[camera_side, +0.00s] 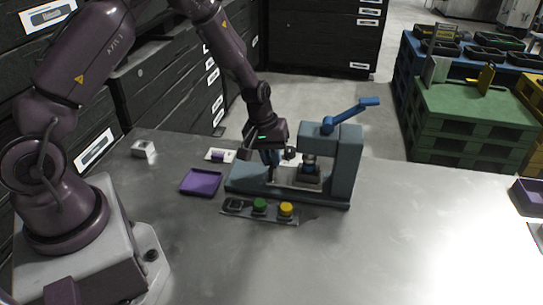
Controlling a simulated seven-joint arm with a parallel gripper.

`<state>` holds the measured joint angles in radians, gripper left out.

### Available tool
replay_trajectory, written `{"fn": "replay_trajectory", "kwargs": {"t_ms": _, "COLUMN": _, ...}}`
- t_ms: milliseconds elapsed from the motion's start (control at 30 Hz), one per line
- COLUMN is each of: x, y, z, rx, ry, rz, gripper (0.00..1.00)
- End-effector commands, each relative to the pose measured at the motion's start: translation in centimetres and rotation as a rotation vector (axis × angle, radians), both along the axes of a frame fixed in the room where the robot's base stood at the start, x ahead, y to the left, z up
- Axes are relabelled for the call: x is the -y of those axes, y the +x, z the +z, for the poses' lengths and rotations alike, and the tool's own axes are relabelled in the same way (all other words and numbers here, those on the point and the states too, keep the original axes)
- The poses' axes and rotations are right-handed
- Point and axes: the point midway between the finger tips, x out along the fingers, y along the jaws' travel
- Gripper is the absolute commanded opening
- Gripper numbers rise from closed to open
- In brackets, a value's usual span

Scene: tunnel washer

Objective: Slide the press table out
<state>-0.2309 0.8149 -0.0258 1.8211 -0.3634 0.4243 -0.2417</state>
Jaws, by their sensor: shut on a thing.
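A blue-grey press (346,155) stands on the table with a blue lever (350,112) angled up to the right. Its press table (307,177) is the pale block low in the press, under the ram. My gripper (271,160) points down at the left side of the press, over its base (250,178). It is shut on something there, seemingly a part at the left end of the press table. The fingertips and the exact grip are too small and partly hidden to make out.
A purple tray (201,182) lies left of the press. A panel with a green button (260,204) and a yellow button (286,209) sits in front. A small white block (144,149) is at the far left. The right of the grey table (420,220) is largely clear.

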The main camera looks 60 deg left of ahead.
Motion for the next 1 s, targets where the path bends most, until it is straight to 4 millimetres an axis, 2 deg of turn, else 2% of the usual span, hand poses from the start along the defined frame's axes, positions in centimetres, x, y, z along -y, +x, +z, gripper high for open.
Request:
{"fn": "replay_trajectory", "kwargs": {"t_ms": 133, "x": -1.6, "y": -1.3, "z": 0.1, "rx": -0.001, "ry": 0.001, "rz": 0.004, "gripper": 0.00}}
{"fn": "replay_trajectory", "kwargs": {"t_ms": 300, "x": -4.9, "y": -4.7, "z": 0.1, "rx": 0.000, "ry": 0.001, "rz": 0.006, "gripper": 0.00}}
{"fn": "replay_trajectory", "kwargs": {"t_ms": 500, "x": -7.5, "y": -7.4, "z": 0.1, "rx": 0.001, "ry": 0.001, "rz": 0.001, "gripper": 0.00}}
{"fn": "replay_trajectory", "kwargs": {"t_ms": 900, "x": -8.3, "y": -8.2, "z": 0.1, "rx": -0.002, "ry": 0.004, "rz": -0.004, "gripper": 0.00}}
{"fn": "replay_trajectory", "kwargs": {"t_ms": 933, "x": -8.3, "y": -8.3, "z": 0.1, "rx": -0.002, "ry": 0.005, "rz": -0.003, "gripper": 0.17}}
{"fn": "replay_trajectory", "kwargs": {"t_ms": 1000, "x": -8.3, "y": -8.3, "z": 0.1, "rx": -0.003, "ry": 0.004, "rz": -0.002, "gripper": 0.34}}
